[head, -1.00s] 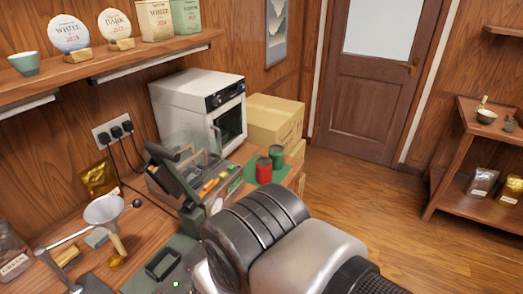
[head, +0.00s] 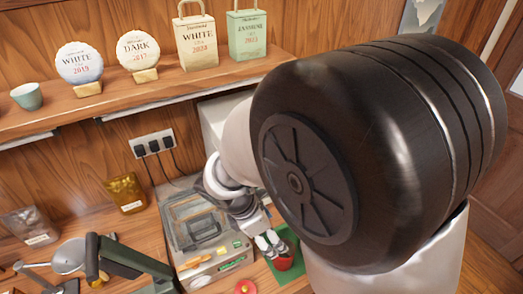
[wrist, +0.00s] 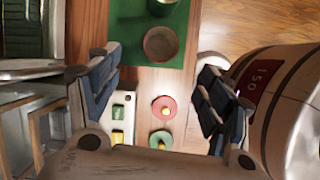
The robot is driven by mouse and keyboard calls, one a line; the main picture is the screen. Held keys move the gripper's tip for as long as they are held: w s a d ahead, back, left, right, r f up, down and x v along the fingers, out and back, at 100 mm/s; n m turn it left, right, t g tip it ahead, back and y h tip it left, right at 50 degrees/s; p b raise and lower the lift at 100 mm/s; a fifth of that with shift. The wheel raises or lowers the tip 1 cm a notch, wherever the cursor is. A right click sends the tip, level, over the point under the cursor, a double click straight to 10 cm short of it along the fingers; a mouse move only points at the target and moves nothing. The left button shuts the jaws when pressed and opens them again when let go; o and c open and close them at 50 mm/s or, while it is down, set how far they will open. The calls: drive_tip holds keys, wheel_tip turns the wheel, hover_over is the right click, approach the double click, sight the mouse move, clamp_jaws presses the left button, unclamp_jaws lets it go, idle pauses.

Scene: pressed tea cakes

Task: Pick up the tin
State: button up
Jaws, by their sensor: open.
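A red tin (head: 284,263) stands on a green mat (head: 292,285) on the bench. In the wrist view the red tin (wrist: 160,45) shows its round, open top, with a green tin (wrist: 161,6) beyond it, cut off by the top edge. My gripper (head: 271,242) is open and empty above the red tin, its fingers spread to either side in the wrist view. The fingers partly cover the red tin in the head view, and the green tin is hidden there.
A grey case (head: 180,228) with small coloured parts lies left of the mat. A dark green lever (head: 125,258) rises at the front left. A shelf (head: 130,105) with tea packs runs above the bench. My arm covers much of the right side.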

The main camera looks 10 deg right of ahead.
drive_tip(key=b, duration=0.5)
approach(288, 253)
drive_tip(key=shift+s+d+f, duration=0.2)
drive_tip(key=shift+s+f, duration=0.3)
drive_tip(key=b+x, duration=0.3)
drive_tip(key=x, duration=0.3)
drive_tip(key=shift+d+f, duration=0.1)
drive_tip(key=shift+d, duration=0.15)
drive_tip(key=shift+c, duration=0.6)
drive_tip(key=c, duration=1.1)
